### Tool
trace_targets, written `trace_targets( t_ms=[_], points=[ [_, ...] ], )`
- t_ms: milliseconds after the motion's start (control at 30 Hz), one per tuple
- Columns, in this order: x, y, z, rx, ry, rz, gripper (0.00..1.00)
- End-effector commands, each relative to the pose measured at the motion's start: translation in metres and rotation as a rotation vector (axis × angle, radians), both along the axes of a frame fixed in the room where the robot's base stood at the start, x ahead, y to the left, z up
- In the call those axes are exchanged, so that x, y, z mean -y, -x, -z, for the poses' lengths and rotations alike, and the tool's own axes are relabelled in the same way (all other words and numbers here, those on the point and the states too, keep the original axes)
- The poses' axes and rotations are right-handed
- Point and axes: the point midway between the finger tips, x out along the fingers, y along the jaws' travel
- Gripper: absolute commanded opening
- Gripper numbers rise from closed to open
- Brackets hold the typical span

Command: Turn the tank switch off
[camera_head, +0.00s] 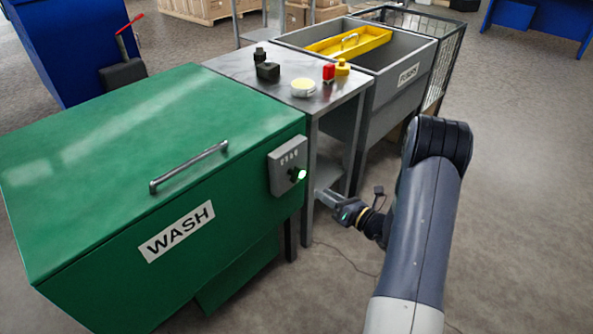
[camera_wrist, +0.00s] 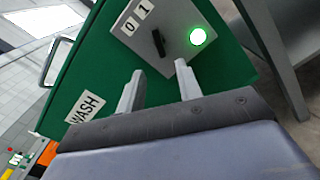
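The green wash tank (camera_head: 110,150) stands at the left with its lid shut. On its right end is a grey switch box (camera_head: 285,160), with a black knob and a lit green lamp (camera_head: 302,174). In the wrist view, the box (camera_wrist: 180,18) shows a black knob (camera_wrist: 158,42), labels 0 and 1, and the glowing green lamp (camera_wrist: 198,36). I cannot tell which label the knob points to. My gripper (camera_wrist: 158,74) is open and empty, fingers apart, with the knob beyond the gap between its fingertips. It also shows beside the tank in the head view (camera_head: 325,196).
A metal table (camera_head: 235,65) beside the tank holds black blocks, a round pale item (camera_head: 303,88), and red and yellow pieces. Beyond it is a grey rinse tank (camera_head: 405,80) with a yellow tray (camera_head: 350,42). A cable lies on the floor; the floor at the right is clear.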

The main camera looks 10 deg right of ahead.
Motion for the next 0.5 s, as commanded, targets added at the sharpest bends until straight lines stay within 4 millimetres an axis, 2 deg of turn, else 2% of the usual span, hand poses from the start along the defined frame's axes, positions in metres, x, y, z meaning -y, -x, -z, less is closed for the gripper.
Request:
trace_targets(
  t_ms=[167,500],
  points=[
    [-0.013,-0.016,0.001,0.002,-0.001,-0.002,0.34],
    [-0.05,-0.067,0.0,0.003,0.002,-0.004,0.34]
  ],
)
